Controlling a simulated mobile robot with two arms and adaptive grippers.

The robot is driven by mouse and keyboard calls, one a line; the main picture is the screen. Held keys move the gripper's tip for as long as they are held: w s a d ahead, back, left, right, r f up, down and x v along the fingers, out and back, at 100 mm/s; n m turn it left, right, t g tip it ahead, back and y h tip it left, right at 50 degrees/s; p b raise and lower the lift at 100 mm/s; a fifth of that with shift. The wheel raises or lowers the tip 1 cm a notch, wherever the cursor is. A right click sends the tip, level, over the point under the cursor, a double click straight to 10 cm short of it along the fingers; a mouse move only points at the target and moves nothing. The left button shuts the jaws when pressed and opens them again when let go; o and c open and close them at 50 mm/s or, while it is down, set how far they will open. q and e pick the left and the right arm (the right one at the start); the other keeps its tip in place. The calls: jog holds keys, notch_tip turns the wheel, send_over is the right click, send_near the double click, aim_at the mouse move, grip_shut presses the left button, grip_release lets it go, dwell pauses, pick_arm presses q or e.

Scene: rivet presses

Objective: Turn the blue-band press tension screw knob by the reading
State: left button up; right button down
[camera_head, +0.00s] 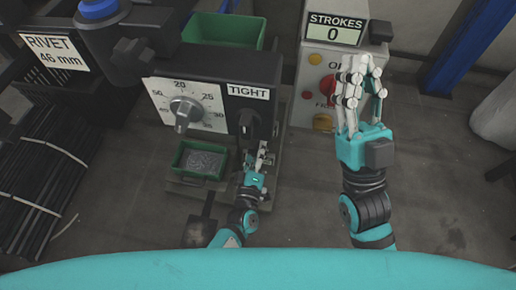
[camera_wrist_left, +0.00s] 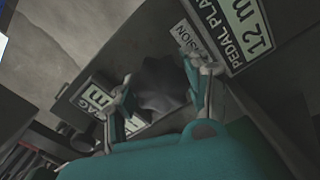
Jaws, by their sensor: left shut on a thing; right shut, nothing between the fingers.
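The press with the blue band (camera_head: 98,8) has a white dial plate (camera_head: 160,92) with a grey pointer knob (camera_head: 184,112). A sign on its front reads TIGHT (camera_head: 248,91), and a black knob (camera_head: 247,124) sits below that sign. My left gripper (camera_head: 262,160) is low on the press's right side. In the left wrist view its fingers (camera_wrist_left: 158,88) are shut on a dark knob (camera_wrist_left: 160,82), beside a label ending in "SION" (camera_wrist_left: 188,38). I cannot tell whether this is the black knob under TIGHT. My right gripper (camera_head: 360,85) is raised, empty and shut.
A STROKES 0 display (camera_head: 335,30) tops a grey control box with buttons. A PEDAL PLAY 12 sign (camera_wrist_left: 238,25) shows in the wrist view. A RIVET 46 mm sign (camera_head: 58,52), green bins (camera_head: 222,30) and a tray of rivets (camera_head: 200,162) surround the press. Floor at right is mostly free.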

pick_arm(q)
jog(key=shift+f+m, duration=0.1)
jog(key=shift+m, duration=0.3)
jog(key=o, duration=1.2)
jog(key=s, duration=0.4)
jog(key=s+a, duration=0.1)
jog(key=s, duration=0.3)
jog(key=s+a, duration=0.1)
jog(key=s, duration=0.2)
jog(key=shift+s+a, duration=0.2)
jog(key=shift+s, duration=0.2)
